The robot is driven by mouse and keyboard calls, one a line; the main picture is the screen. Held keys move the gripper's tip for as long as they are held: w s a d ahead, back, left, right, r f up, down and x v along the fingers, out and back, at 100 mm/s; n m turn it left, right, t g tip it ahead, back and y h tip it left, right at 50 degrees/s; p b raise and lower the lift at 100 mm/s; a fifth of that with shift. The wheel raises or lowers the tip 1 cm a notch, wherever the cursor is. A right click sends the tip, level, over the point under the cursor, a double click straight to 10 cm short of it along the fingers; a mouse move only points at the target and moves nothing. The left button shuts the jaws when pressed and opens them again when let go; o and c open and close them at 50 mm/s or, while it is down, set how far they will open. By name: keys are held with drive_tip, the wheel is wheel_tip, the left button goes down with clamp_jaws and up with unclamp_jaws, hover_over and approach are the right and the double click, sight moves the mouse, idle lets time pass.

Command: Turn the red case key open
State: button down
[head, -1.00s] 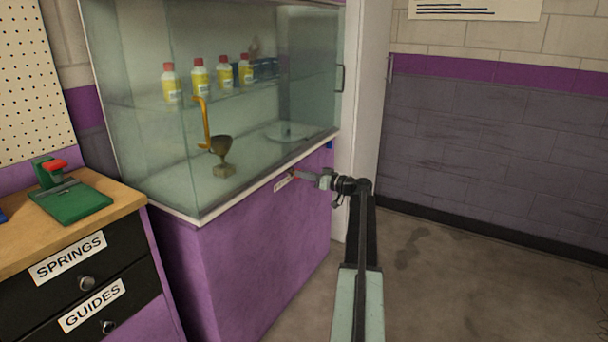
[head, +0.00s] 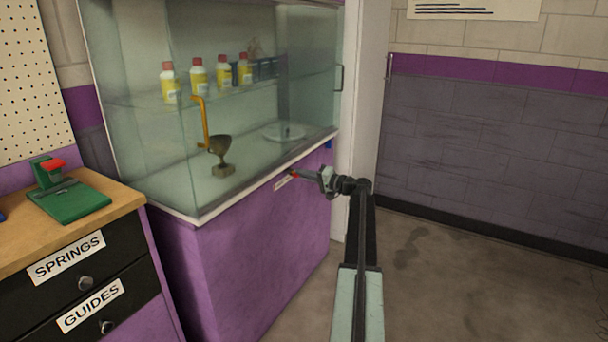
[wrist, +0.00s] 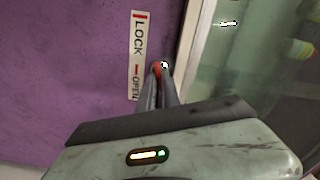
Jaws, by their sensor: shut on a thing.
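The red case key (wrist: 157,68) is on the purple front of the case base, just below the glass. In the wrist view it shows as a small red piece at the tips of my gripper (wrist: 160,72), which is shut on it. In the head view my gripper (head: 298,176) reaches the case front from the right, and the red key (head: 294,174) is a small spot at its tips. A white label (wrist: 136,55) beside the key reads LOCK with a red mark and OPEN with a red mark. The fingers hide most of the key, so its exact angle is unclear.
The glass case (head: 190,120) above holds a trophy (head: 220,155), an orange hooked bar (head: 203,122) and several yellow bottles. A wooden-topped drawer bench (head: 120,208) stands at the left. The floor at the right is clear.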

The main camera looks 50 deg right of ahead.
drive_tip(key=shift+s+d+f+m, duration=0.1)
drive_tip(key=shift+m, duration=0.95)
drive_tip(key=shift+s+d+f+m, duration=0.1)
drive_tip(key=shift+m, duration=0.95)
drive_tip(key=c, duration=1.6)
unclamp_jaws()
drive_tip(key=shift+o, duration=0.2)
drive_tip(key=shift+w+a, duration=0.1)
drive_tip(key=v, duration=0.8)
